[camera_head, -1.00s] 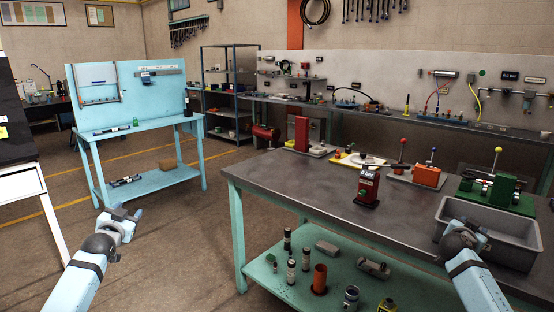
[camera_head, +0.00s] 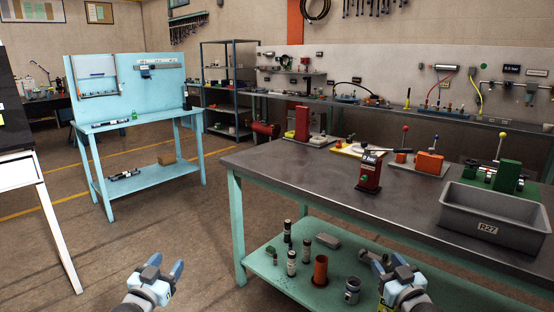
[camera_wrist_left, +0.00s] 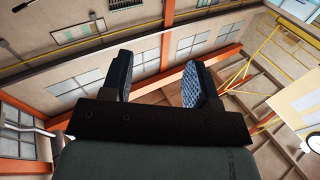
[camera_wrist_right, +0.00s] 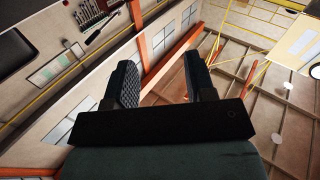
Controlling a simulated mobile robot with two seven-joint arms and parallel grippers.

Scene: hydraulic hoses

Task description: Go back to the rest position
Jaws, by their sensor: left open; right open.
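My left gripper (camera_head: 164,272) is low in the head view, over the floor left of the workbench. It is open with nothing between its fingers, as the left wrist view also shows (camera_wrist_left: 158,80). My right gripper (camera_head: 388,266) is low in the head view, in front of the workbench's lower shelf. It is open and empty in the right wrist view too (camera_wrist_right: 162,85). Both wrist views face the walls and ceiling, and neither gripper visibly touches anything.
The steel-topped workbench (camera_head: 310,160) stands at the right, with a grey bin (camera_head: 492,220) labelled R27 and a red device (camera_head: 369,172) on it. Its lower shelf (camera_head: 290,291) holds several cylinders. A light-blue bench (camera_head: 150,129) stands at the back left. Floor between the benches is clear.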

